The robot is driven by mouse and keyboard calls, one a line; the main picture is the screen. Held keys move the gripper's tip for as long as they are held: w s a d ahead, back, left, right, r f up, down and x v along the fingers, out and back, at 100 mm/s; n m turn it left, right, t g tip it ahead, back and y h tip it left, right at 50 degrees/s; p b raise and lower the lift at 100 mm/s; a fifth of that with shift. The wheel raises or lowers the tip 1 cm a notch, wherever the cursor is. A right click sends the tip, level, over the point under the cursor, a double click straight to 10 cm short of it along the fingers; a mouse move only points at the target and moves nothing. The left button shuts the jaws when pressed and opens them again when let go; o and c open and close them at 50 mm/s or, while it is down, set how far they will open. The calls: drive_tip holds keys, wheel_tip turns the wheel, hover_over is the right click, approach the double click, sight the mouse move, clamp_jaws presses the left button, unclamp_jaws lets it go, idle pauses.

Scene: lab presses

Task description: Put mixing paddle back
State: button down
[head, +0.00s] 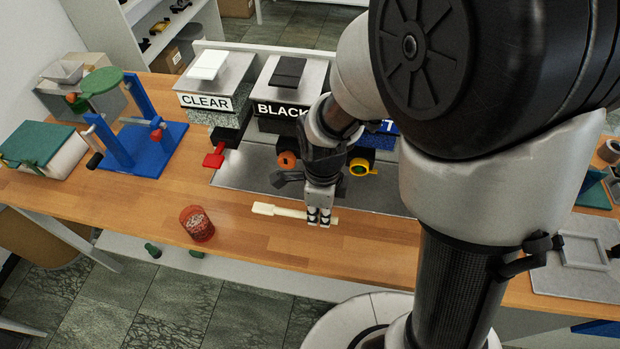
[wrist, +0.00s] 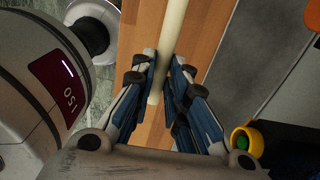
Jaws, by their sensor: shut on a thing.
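The mixing paddle (head: 266,209) is a pale wooden stick with a wider flat end. It lies along the front of the wooden table, or just above it; I cannot tell which. My gripper (head: 319,219) points down at the paddle's right part and is shut on it. In the wrist view the pale shaft (wrist: 171,35) runs between the two fingers of my gripper (wrist: 165,80), with its end just past the fingertips. The gripper hides part of the shaft in the head view.
A red cup of pellets (head: 197,223) stands left of the paddle near the table's front edge. Dispensers labelled CLEAR (head: 206,102) and BLACK (head: 282,108) stand behind on a grey metal plate (head: 245,173). A blue-based press (head: 145,150) stands at left. Bare wood (head: 120,200) lies between.

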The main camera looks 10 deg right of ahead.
sight(318, 242)
wheel_tip(318, 242, down, 13)
drive_tip(key=b, duration=0.4)
drive_tip(key=shift+r, duration=0.2)
drive_tip(key=c, duration=1.6)
unclamp_jaws()
